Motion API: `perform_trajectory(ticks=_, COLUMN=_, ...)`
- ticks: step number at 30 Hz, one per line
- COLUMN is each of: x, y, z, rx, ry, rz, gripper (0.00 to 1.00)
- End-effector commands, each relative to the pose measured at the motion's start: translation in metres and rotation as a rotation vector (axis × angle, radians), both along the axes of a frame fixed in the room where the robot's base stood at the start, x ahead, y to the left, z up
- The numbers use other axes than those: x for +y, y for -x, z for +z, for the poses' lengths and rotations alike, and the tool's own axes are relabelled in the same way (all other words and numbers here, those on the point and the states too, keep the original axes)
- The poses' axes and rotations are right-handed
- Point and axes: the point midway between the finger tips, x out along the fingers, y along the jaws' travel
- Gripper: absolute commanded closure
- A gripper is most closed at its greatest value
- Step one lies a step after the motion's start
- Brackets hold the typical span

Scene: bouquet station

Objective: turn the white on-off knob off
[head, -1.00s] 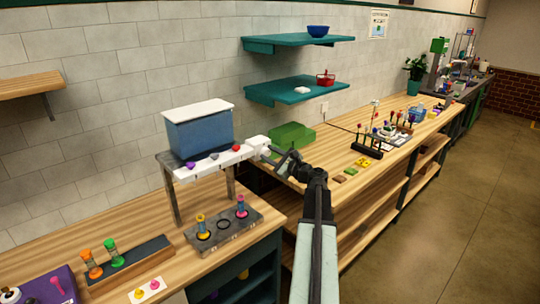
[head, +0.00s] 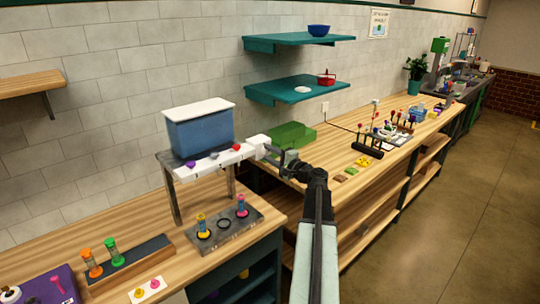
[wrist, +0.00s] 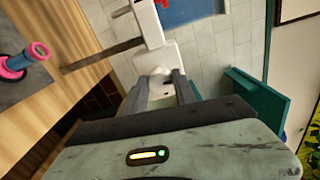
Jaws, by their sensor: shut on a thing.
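The white on-off knob (wrist: 160,88) is on a white box (head: 259,141) at the right end of the white dispenser rail. My gripper (head: 268,153) reaches it from the right. In the wrist view, the two dark fingers of my gripper (wrist: 161,80) stand on either side of the knob and are shut on it. The fingers hide part of the knob, and its exact angle is hard to read.
A blue tank (head: 200,130) with a white lid stands above the rail. Below is a grey holder (head: 224,227) with yellow and pink pieces. A green block (head: 292,136) lies behind my gripper. Teal shelves (head: 298,90) hang above.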

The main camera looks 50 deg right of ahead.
Motion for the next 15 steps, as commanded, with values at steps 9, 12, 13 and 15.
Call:
perform_trajectory(ticks=9, x=0.0013, y=-0.0005, z=-0.0014, rx=0.01, ry=0.102, rz=0.003, gripper=1.0)
perform_trajectory(ticks=12, x=0.0014, y=-0.0005, z=-0.0014, rx=0.011, ry=0.114, rz=0.003, gripper=1.0)
perform_trajectory(ticks=13, x=0.0014, y=-0.0005, z=-0.0014, rx=0.011, ry=0.115, rz=0.003, gripper=1.0)
perform_trajectory(ticks=15, x=0.0014, y=-0.0005, z=-0.0015, rx=0.011, ry=0.117, rz=0.003, gripper=1.0)
